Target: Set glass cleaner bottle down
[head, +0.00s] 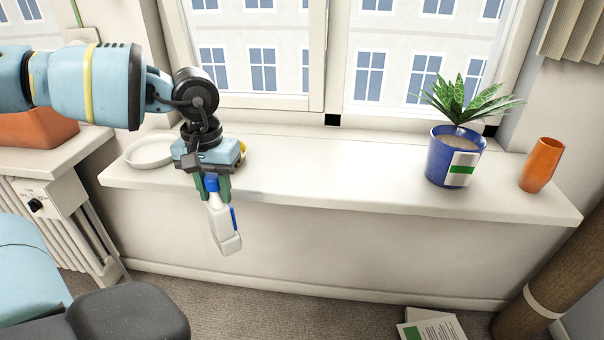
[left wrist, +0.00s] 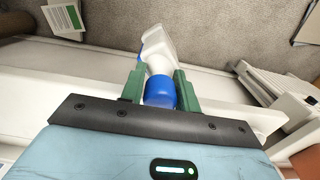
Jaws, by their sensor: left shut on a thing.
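The glass cleaner bottle (head: 224,225) is white with a blue cap and a blue stripe. My left gripper (head: 213,188) is shut on it near the cap. The bottle hangs slightly tilted in front of the windowsill's (head: 330,185) front edge, in the head view. In the left wrist view the blue cap (left wrist: 160,92) sits between the green fingers, and the white body (left wrist: 158,45) points away. My right gripper is not in view.
A white saucer (head: 136,158) lies on the sill at left, partly behind my gripper. A blue pot (head: 438,160) with a plant and an orange vase (head: 541,165) stand at right. The sill's middle is clear. A radiator (head: 65,215) is at left, and a labelled box (head: 430,328) lies on the floor.

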